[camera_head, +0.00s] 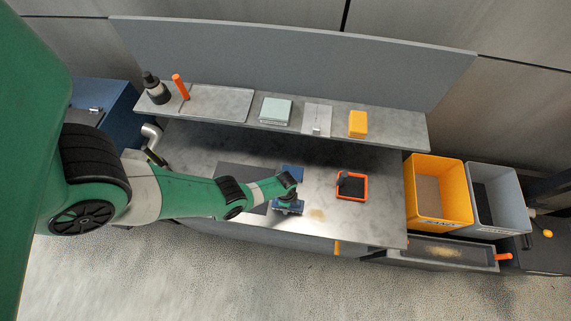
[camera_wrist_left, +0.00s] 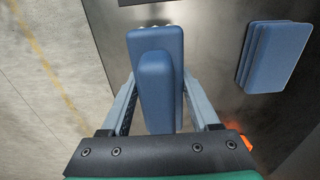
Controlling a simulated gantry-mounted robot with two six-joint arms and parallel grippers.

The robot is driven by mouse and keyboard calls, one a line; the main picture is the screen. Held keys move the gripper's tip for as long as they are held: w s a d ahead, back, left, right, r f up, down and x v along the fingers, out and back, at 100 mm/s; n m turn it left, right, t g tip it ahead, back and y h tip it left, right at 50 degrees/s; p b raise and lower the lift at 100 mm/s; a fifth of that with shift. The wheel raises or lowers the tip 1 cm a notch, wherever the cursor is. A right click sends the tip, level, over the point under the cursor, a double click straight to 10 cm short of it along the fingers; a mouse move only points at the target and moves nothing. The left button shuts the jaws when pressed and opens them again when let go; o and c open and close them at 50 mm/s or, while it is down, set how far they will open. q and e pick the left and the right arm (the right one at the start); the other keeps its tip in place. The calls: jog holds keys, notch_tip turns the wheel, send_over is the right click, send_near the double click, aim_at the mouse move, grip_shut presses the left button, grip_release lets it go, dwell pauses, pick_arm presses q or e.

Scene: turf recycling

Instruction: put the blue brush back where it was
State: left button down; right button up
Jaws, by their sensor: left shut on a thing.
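My left gripper (camera_head: 289,199) is over the workbench, near the front edge of the dark mat. It is shut on the blue brush (camera_wrist_left: 155,85), a blue block with a narrower raised grip on top. In the head view the brush (camera_head: 288,209) shows just below the gripper, at or close above the bench top. I cannot tell whether it touches. My right gripper is not in view.
A second, layered blue block (camera_wrist_left: 272,55) lies behind the gripper. The shelf (camera_head: 222,104) behind holds several items. Orange (camera_head: 440,215) and grey (camera_head: 500,217) bins stand right.

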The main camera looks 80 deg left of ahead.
pick_arm(q)
jog(key=f+b, duration=0.4)
jog(key=shift+s+a, duration=0.25)
jog(key=shift+a, duration=0.15)
jog(key=shift+w+d+f, duration=0.1)
jog(key=shift+d+f, duration=0.05)
jog(key=shift+r, duration=0.2)
jog(key=shift+f, duration=0.3)
jog(key=shift+c, duration=0.6)
grip_release()
